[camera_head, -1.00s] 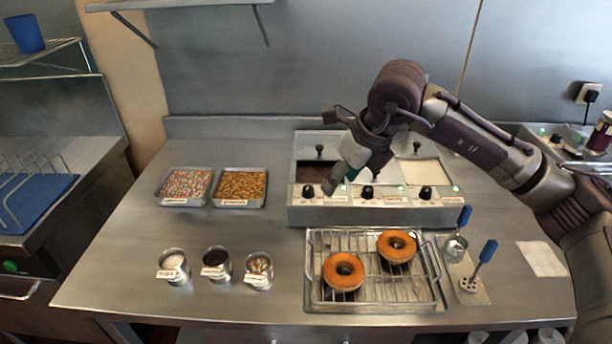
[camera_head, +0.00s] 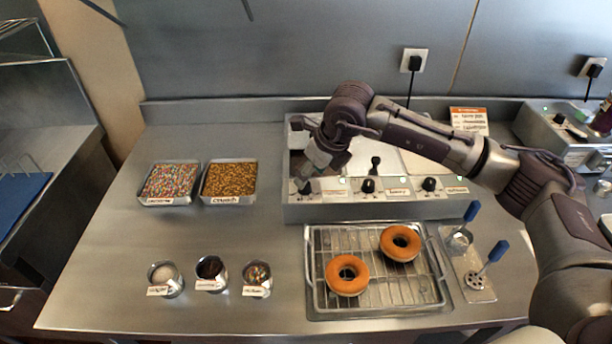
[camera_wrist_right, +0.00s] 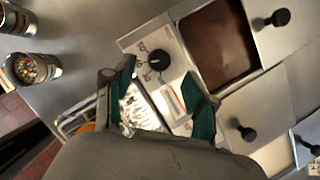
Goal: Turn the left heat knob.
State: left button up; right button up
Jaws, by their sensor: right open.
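The left heat knob (camera_head: 305,187) is a small black knob at the left end of the warmer's front panel, partly hidden by my gripper in the head view. In the right wrist view the black knob (camera_wrist_right: 158,60) stands on the light panel. It appears near the gap between my right gripper's teal fingertips, slightly beyond them. My right gripper (camera_head: 311,170) is open with nothing held, just above and behind the knob. I cannot tell whether it touches the knob. My left gripper is out of view.
The middle knob (camera_head: 368,186) and right knob (camera_head: 429,184) share the panel. A rack tray (camera_head: 318,300) with two doughnuts lies in front. Two topping trays (camera_head: 228,201) and several small cups (camera_head: 257,294) are at left. A dark glaze well (camera_wrist_right: 222,45) lies behind the panel.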

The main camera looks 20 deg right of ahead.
aim_at(307, 185)
jog(key=x, duration=0.3)
jog(key=shift+w+f+p, duration=0.15)
jog(key=shift+f+p, duration=0.15)
jog(key=shift+p, duration=0.1)
jog(key=shift+w+a+f, duration=0.1)
jog(key=shift+w+f, duration=0.05)
jog(key=shift+f, duration=0.15)
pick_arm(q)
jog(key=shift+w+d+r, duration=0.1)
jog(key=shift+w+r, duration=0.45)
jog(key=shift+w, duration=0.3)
pick_arm(e)
grip_shut()
